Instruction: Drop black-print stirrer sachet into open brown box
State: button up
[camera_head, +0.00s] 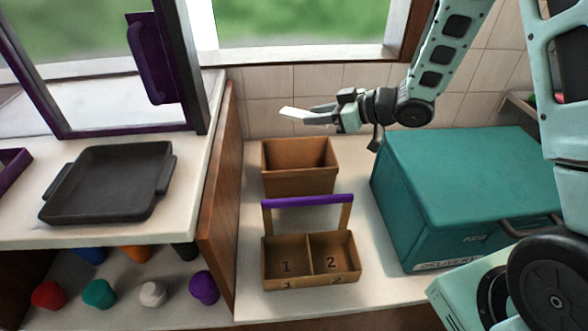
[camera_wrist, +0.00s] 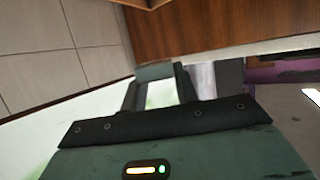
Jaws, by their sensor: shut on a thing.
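My gripper (camera_head: 320,113) is shut on a small white stirrer sachet (camera_head: 296,114), which sticks out to the left of the fingertips in the head view. Its print is too small to read there. The open brown box (camera_head: 299,182) stands on the counter against the tiled wall. The gripper and sachet are in the air above the box, near its back edge in the picture. The inside floor of the box is hardly visible. In the wrist view, the dark fingers (camera_wrist: 185,85) show beyond the gripper body, and the sachet is hard to make out.
A two-part brown caddy (camera_head: 310,262) with a purple handle stands in front of the box. A teal delivery box (camera_head: 465,190) is to the right. A wooden partition (camera_head: 219,200) rises at the left, beside a black tray (camera_head: 105,185) on a higher counter.

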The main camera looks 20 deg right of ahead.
notch_tip(320, 180, down, 6)
jog(key=b, duration=0.4)
jog(key=shift+r, duration=0.2)
jog(key=o, duration=1)
notch_tip(320, 180, up, 10)
jog(key=shift+r, duration=0.1)
